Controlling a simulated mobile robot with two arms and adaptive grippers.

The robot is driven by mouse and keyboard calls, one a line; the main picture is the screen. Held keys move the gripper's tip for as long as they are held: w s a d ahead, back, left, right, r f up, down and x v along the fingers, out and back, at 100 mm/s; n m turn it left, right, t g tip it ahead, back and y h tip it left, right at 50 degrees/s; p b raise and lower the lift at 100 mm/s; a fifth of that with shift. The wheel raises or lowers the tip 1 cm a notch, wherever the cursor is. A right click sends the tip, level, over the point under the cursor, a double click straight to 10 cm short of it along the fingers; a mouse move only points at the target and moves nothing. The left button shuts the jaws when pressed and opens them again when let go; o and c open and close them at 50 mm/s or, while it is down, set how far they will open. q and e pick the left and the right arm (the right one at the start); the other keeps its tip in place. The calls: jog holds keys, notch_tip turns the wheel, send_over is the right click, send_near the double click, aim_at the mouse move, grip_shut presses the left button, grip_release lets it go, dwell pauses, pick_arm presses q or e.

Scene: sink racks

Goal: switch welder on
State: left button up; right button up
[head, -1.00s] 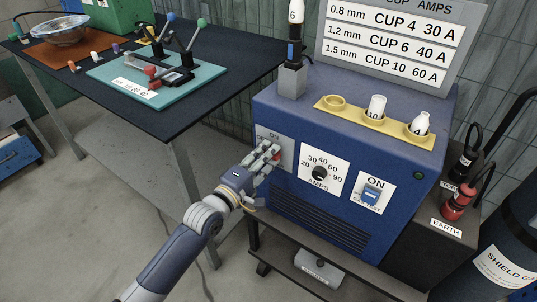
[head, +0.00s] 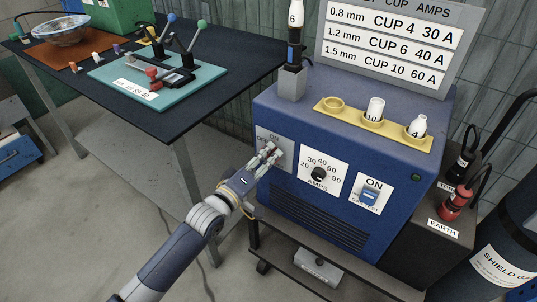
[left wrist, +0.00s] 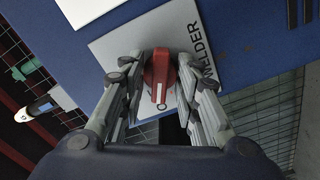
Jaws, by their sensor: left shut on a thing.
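The welder (head: 320,130) is a blue box on a low cart. Its main switch is a red rotary knob (left wrist: 160,78) on a grey plate (left wrist: 115,60) printed "WELDER", at the left of the front panel. My left gripper (head: 268,156) is at this plate in the head view. In the left wrist view its fingers (left wrist: 160,95) stand on both sides of the red knob and are shut on it. In the head view the fingers hide most of the knob. My right gripper is not in view.
The amps dial (head: 319,174) and a blue rocker switch (head: 369,196) lie to the right on the panel. A dark bench (head: 120,115) with a teal clamp board (head: 200,80) stands at left. A gas cylinder (head: 500,240) stands at right.

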pick_arm(q)
jog(key=shift+m+p, duration=0.35)
jog(key=shift+m, duration=1.95)
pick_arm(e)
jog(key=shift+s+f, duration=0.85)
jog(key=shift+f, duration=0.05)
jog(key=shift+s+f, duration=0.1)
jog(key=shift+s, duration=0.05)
pick_arm(q)
jog(key=o, duration=0.9)
jog(key=shift+c, duration=0.2)
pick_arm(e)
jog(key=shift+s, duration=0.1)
pick_arm(q)
jog(key=shift+p, duration=0.3)
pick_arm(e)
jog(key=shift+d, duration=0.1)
